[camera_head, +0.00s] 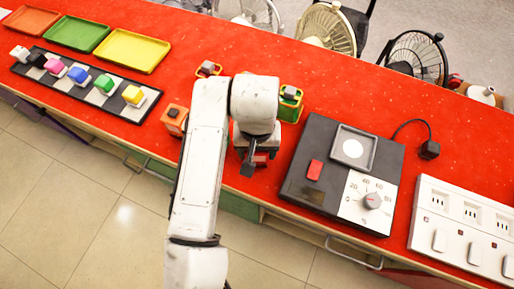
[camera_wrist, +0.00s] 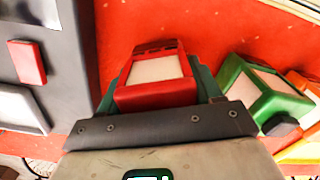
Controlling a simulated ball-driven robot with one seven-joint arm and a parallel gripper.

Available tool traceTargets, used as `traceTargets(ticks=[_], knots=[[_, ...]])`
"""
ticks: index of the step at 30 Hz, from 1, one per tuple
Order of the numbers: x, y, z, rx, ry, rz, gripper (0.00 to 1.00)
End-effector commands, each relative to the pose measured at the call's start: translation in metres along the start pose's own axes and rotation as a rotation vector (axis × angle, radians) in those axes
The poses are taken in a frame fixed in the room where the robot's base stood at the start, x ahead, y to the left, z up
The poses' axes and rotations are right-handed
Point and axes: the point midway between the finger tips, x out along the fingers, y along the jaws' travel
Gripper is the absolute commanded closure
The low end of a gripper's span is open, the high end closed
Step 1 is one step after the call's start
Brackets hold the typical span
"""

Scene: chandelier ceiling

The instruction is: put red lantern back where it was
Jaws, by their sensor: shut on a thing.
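The red lantern (camera_wrist: 157,76), with pale panels, sits between the fingers of my gripper (camera_wrist: 160,92) in the wrist view. My gripper is shut on it. In the head view my gripper (camera_head: 257,160) is over the red counter, left of the black device, and the red lantern (camera_head: 262,158) shows only in part beneath my wrist. I cannot tell whether it touches the counter. A green lantern (camera_head: 290,104) stands behind it; it also shows tilted at the right in the wrist view (camera_wrist: 240,88).
An orange lantern (camera_head: 174,120) stands left of my arm, and another small lantern (camera_head: 208,69) stands farther back. The black device (camera_head: 315,145) with a dial is close on the right. A white socket strip (camera_head: 425,215) lies beyond. Coloured trays (camera_head: 132,50) and blocks are at left.

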Motion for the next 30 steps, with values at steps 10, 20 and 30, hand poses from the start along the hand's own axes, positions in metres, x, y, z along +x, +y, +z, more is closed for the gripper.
traceTargets(ticks=[10,20,30], knots=[[0.0059,0.0,-0.0002,0.0,0.002,0.0,0.92],[0.009,0.0002,0.0,0.0,0.001,0.0,0.17],[0.0067,0.0,0.0,0.0,0.001,-0.001,0.1]])
